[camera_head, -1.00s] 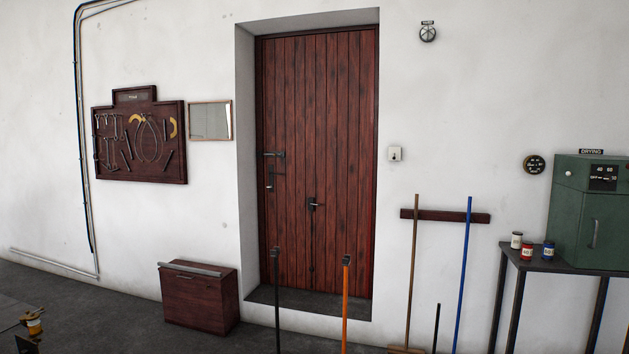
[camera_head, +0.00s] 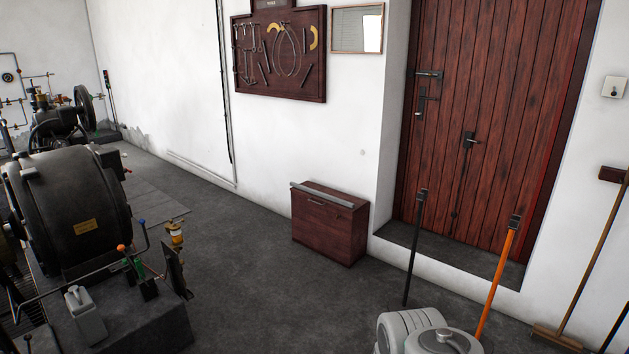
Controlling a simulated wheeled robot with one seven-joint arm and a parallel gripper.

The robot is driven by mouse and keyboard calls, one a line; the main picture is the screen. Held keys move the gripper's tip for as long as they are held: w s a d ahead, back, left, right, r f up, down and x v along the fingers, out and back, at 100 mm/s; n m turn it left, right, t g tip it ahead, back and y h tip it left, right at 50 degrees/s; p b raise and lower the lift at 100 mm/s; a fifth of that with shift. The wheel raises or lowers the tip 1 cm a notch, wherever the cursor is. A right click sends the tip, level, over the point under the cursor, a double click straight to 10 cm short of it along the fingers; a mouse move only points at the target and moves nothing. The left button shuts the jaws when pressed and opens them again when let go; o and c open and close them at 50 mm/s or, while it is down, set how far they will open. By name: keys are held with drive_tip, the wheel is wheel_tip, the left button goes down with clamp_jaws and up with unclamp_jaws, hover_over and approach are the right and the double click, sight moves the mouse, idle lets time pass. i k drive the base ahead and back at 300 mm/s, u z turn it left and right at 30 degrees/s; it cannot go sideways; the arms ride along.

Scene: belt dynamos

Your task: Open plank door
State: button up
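The dark red plank door (camera_head: 500,60) stands in a white wall recess at the upper right and looks shut. Its top is cut off by the picture edge. A dark bolt (camera_head: 429,74) sits near its left edge, with a dark hanging metal piece (camera_head: 420,103) just below. A dark lever handle (camera_head: 472,139) is lower, near the middle of the door, with a thin dark rod running down from it. My gripper is not in view; only a white and grey part of my own arm shows at the bottom.
Black-handled (camera_head: 414,245) and orange-handled (camera_head: 498,275) tools stand upright before the raised door sill (camera_head: 455,255). A red-brown wooden box (camera_head: 330,222) sits left of the doorway. A large black machine (camera_head: 75,210) fills the left. The grey floor between is clear.

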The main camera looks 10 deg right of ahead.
sight(505, 68)
drive_tip(key=i, duration=3.35)
drive_tip(key=z, duration=0.35)
drive_tip(key=i, duration=2.05)
drive_tip(key=z, duration=0.2)
